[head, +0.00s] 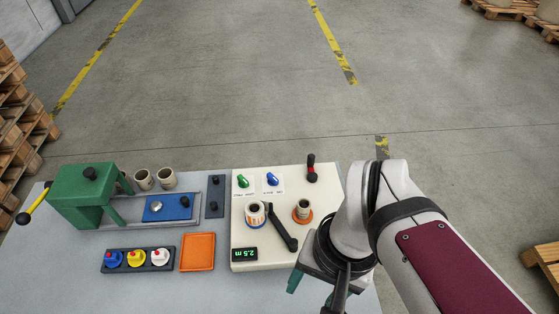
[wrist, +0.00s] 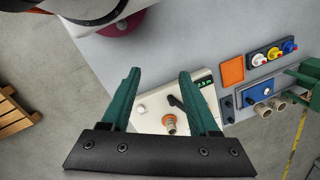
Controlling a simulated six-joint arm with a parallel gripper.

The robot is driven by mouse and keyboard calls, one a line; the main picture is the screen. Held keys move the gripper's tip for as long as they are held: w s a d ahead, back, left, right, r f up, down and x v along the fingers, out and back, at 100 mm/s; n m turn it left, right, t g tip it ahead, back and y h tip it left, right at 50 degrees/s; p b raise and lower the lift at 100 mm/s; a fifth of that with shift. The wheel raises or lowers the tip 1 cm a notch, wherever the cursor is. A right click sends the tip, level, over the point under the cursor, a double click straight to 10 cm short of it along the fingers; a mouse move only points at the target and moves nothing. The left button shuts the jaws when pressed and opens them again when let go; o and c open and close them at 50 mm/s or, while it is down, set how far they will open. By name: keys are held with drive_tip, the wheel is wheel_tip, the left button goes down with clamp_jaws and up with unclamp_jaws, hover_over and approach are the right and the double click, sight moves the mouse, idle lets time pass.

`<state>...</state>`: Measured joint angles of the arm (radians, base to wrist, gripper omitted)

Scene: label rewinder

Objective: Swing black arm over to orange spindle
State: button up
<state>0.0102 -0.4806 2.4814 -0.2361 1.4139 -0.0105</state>
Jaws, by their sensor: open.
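The black arm (head: 283,228) lies on the cream rewinder panel (head: 240,253). It slants from beside the left roll down toward the front right, ending in a thicker knob. The orange spindle (head: 303,219) is to its right, with a tan core on it; the black arm is not over it. In the wrist view the black arm (wrist: 174,101) and the spindle's core (wrist: 169,122) show between the fingers. My gripper (wrist: 159,73) has green fingers, open and empty, above the panel's front right side. In the head view my arm hides most of it.
Green (head: 243,181) and blue (head: 272,179) knobs and a red-black lever (head: 311,168) stand behind. A display (head: 244,254) reads 2.5 m. An orange tray (head: 198,252) and green press (head: 82,195) are left.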

drive_tip(key=shift+n+g, duration=0.4)
drive_tip(key=shift+g, duration=0.4)
drive_tip(key=w, duration=0.3)
drive_tip(key=w+r, duration=0.1)
drive_tip(key=w, duration=0.3)
drive_tip(key=w+r, duration=0.1)
drive_tip(key=w, duration=0.2)
drive_tip(key=shift+w+d+r, duration=0.1)
drive_tip(key=shift+w+d, duration=0.05)
drive_tip(key=shift+d, duration=0.25)
drive_tip(key=shift+c, duration=0.2)
drive_tip(key=g, duration=0.1)
hover_over(294, 241)
drive_tip(key=d, duration=0.2)
drive_tip(key=f, duration=0.1)
drive_tip(key=w+f+g, duration=0.1)
drive_tip(key=w+f, duration=0.3)
drive_tip(key=w, duration=0.2)
drive_tip(key=shift+n, duration=0.4)
drive_tip(key=x, duration=1.5)
drive_tip(key=shift+s+d+f, duration=0.1)
drive_tip(key=shift+d+f, duration=0.05)
drive_tip(key=shift+d, duration=0.1)
clamp_jaws()
